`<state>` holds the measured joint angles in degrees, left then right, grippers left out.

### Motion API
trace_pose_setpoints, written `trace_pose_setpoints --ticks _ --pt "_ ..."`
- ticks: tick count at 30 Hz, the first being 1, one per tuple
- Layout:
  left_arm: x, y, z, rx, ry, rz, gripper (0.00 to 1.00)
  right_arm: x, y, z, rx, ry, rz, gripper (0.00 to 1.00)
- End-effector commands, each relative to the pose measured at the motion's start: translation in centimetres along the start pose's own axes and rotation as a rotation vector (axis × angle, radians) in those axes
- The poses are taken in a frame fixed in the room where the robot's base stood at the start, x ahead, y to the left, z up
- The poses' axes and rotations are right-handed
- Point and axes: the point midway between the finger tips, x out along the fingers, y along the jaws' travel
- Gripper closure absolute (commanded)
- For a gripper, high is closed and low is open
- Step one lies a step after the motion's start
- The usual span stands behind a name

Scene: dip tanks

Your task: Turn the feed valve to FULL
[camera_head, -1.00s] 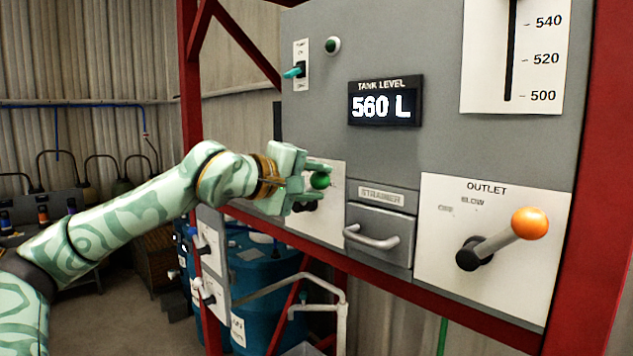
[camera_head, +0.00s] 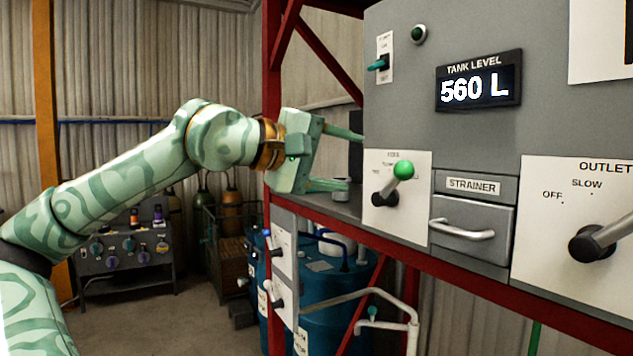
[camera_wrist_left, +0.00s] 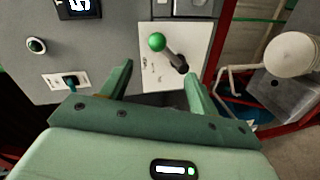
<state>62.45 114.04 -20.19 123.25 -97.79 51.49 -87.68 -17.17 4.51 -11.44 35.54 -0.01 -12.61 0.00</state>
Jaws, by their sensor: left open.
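The ball partly covers the right-hand label, of which only "LL" shows. My left gripper (camera_head: 352,160) is open and empty, left of the valve and apart from the ball. In the left wrist view the green ball (camera_wrist_left: 157,42) lies beyond the spread fingers (camera_wrist_left: 160,72), with nothing between them. My right gripper is not in view.
The tank level display (camera_head: 479,79) reads 560 L. Right of the valve are the strainer drawer (camera_head: 470,232) and the outlet valve (camera_head: 590,243). A small teal switch (camera_head: 379,63) sits above. A red frame post (camera_head: 271,80) stands behind my gripper. Blue drums (camera_head: 330,290) stand below.

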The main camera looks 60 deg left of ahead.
Motion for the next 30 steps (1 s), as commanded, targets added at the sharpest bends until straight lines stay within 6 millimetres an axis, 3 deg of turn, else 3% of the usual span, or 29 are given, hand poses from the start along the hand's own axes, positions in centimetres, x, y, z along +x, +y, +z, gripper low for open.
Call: trace_pose_setpoints --ticks 3,9,30 --pt "-2.4 -0.2 -0.1 -0.002 0.003 0.003 0.39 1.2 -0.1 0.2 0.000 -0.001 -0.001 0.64" --pt "-4.4 0.0 -0.1 -0.001 0.000 0.001 0.39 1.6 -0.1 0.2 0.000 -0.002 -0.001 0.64" --pt "-4.6 0.1 -0.1 -0.001 -0.001 0.000 0.39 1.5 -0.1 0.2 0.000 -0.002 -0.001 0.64"
